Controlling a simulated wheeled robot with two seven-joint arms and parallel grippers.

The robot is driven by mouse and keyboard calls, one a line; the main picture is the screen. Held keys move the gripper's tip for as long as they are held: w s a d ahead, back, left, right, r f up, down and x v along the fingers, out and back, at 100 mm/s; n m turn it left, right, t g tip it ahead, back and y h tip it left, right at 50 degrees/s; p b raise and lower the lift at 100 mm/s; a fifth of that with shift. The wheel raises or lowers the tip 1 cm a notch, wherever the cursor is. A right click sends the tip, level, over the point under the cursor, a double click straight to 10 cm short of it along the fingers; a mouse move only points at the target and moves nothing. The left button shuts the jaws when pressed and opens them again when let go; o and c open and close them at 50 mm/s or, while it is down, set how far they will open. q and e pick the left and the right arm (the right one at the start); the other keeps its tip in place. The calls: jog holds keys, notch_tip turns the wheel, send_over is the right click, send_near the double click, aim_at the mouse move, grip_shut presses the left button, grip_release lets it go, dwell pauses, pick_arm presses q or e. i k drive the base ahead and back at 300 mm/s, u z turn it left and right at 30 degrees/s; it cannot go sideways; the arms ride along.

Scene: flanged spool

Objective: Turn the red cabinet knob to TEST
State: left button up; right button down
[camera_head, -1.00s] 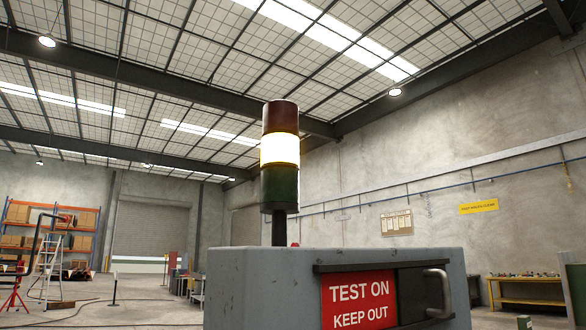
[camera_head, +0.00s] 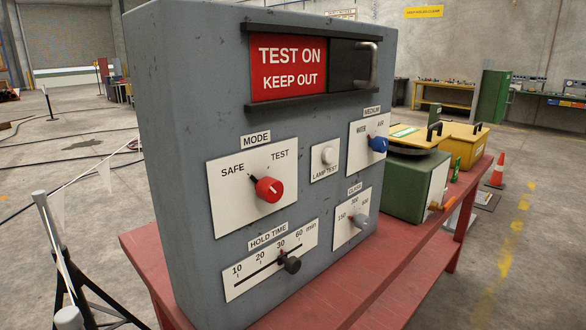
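The red cabinet knob (camera_head: 268,189) is on the white MODE plate (camera_head: 230,197) on the front of the grey cabinet (camera_head: 185,120). Its dark pointer tip is toward the upper left, at the SAFE label (camera_head: 232,171). The TEST label (camera_head: 280,155) is above and slightly right of the knob. Neither of my grippers is in view, and nothing touches the knob.
A HOLD TIME slider (camera_head: 290,264), blue MEDIUM knob (camera_head: 378,143), grey CLASS knob (camera_head: 360,221) and white lamp-test button (camera_head: 327,155) surround it. The red TEST ON sign (camera_head: 289,68) is above. The cabinet stands on a red table (camera_head: 400,275). A green box (camera_head: 405,190) sits right.

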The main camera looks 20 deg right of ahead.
aim_at(270, 189)
jog(key=z, duration=0.95)
jog(key=k, duration=0.95)
jog(key=u, duration=0.95)
jog(key=i, duration=0.55)
